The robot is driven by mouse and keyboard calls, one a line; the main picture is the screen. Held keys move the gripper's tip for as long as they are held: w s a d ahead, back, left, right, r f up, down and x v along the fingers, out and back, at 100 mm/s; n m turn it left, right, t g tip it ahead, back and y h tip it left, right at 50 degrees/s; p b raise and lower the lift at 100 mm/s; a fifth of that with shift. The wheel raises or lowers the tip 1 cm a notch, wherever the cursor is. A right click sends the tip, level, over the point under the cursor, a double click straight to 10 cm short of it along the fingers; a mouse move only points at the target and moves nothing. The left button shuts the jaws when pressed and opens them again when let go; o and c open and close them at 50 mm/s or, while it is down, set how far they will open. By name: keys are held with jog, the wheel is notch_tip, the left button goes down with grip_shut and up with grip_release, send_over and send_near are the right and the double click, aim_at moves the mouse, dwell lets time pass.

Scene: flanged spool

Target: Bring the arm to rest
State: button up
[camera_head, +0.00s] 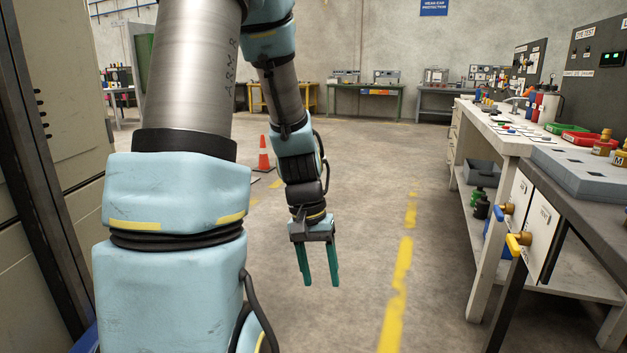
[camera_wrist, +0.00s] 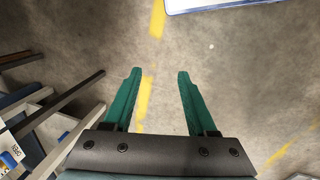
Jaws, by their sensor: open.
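My gripper (camera_head: 319,280) hangs fingers-down over the open floor in the head view, at the end of my blue and grey arm. Its two teal fingers are apart and nothing is between them. In the wrist view my gripper (camera_wrist: 155,75) also shows open and empty, with bare concrete and a yellow floor line below it. No spool can be made out in either view.
A workbench (camera_head: 487,122) with valves and trays runs along the right. A tall cabinet (camera_head: 60,130) stands close on the left. An orange cone (camera_head: 264,155) stands on the floor behind my arm. The aisle with the yellow line (camera_head: 399,275) is clear.

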jog(key=s+a+r+n+t+y, duration=0.2)
jog(key=a+r, duration=0.3)
jog(key=a, duration=0.3)
notch_tip(320, 180, up, 20)
jog(key=p, duration=2)
jog(key=shift+w+t, duration=0.15)
jog(key=shift+t, duration=0.15)
jog(key=shift+r, duration=0.1)
